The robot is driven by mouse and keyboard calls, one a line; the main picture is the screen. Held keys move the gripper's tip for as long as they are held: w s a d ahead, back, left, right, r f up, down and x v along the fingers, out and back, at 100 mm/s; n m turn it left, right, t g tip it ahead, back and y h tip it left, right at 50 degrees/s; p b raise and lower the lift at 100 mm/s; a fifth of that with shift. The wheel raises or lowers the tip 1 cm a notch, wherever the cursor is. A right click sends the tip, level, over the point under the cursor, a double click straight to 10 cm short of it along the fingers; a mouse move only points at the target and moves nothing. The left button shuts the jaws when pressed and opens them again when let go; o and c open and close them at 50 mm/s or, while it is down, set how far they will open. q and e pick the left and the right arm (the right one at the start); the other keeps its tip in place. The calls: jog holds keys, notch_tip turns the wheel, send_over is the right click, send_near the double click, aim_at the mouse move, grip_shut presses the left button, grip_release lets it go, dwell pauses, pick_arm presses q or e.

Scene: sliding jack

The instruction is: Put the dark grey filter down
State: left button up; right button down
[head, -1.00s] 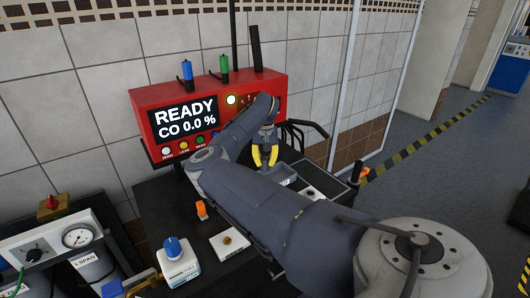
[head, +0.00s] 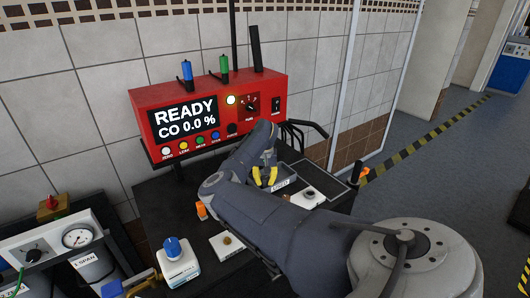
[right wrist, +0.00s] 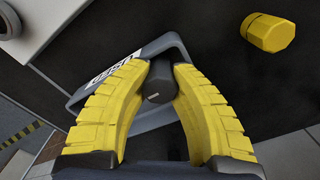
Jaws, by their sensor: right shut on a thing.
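My right gripper (head: 265,178) has yellow fingers and is shut on the dark grey filter (right wrist: 162,80), a short dark cylinder. In the right wrist view the filter sits between the fingertips, over a grey tray (right wrist: 172,48) labelled USED. The tray also shows in the head view (head: 284,183), just beside and under the fingers. I cannot tell whether the filter touches the tray floor. In the head view the filter is mostly hidden by the fingers and my arm. My left gripper is not in view.
A red analyser (head: 190,112) reading READY, CO 0.0 % stands behind. A white plate with a round fitting (head: 307,194) lies right of the tray. An orange-yellow cap (right wrist: 267,33), a white block (head: 226,243) and a blue-topped bottle (head: 179,265) are on the dark bench.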

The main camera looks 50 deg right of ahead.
aim_at(265, 178)
jog(key=shift+f, duration=0.1)
jog(key=c, duration=1.2)
grip_release()
notch_tip(265, 178, up, 12)
